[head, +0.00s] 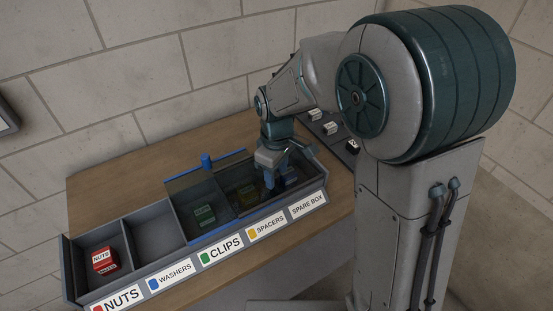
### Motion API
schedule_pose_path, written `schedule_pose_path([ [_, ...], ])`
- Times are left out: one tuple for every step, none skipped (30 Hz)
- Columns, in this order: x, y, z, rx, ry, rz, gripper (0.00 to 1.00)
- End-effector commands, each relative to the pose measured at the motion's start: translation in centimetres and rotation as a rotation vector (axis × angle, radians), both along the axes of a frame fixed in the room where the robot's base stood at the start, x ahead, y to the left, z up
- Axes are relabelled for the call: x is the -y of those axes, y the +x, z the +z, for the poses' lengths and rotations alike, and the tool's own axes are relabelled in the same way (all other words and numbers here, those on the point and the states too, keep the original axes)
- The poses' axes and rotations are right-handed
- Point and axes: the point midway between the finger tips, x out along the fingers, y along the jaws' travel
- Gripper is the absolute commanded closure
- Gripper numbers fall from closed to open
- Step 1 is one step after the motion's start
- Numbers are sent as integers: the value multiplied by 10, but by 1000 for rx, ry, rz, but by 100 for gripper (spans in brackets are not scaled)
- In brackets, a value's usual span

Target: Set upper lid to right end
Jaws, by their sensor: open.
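A long grey box (68,262) has a row of compartments labelled nuts, washers, clips, spacers and spare box. A dark see-through lid with blue edges (205,169) lies over the clips part of the box, and a blue knob (206,161) stands at its back edge. Darker tinted cover also shows over the spacers part; I cannot tell where one lid ends and another begins. My gripper (280,181) is open and points down over the right part of the box, right of the blue knob. Its fingertips are dark against the box, and whether they touch anything is unclear.
A red nuts box (104,260) sits in the left compartment; the washers compartment (157,235) is empty. A green item (204,215) shows under the lid. The wooden bench (125,165) is clear behind the left half.

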Motion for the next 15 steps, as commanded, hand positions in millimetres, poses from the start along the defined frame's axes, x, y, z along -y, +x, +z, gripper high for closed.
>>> schedule_pose_path([
  [0,1,5,4,2,0,55],
  [0,1,9,4,2,0,55],
  [0,1,15,5,3,0,55],
  [0,1,21,6,2,-1,55],
  [0,1,27,7,3,-2,55],
  [0,1,36,7,3,-3,55],
  [0,2,43,7,4,-3,55],
  [1,2,50,8,3,-4,55],
  [1,2,60,8,3,-4,55],
  [1,2,67,8,3,-3,55],
  [1,2,74,7,3,-3,55],
  [1,2,83,8,3,-3,55],
  [1,2,89,7,3,-2,55],
  [1,2,95,6,2,-2,55],
  [1,2,103,6,2,-2,55],
])
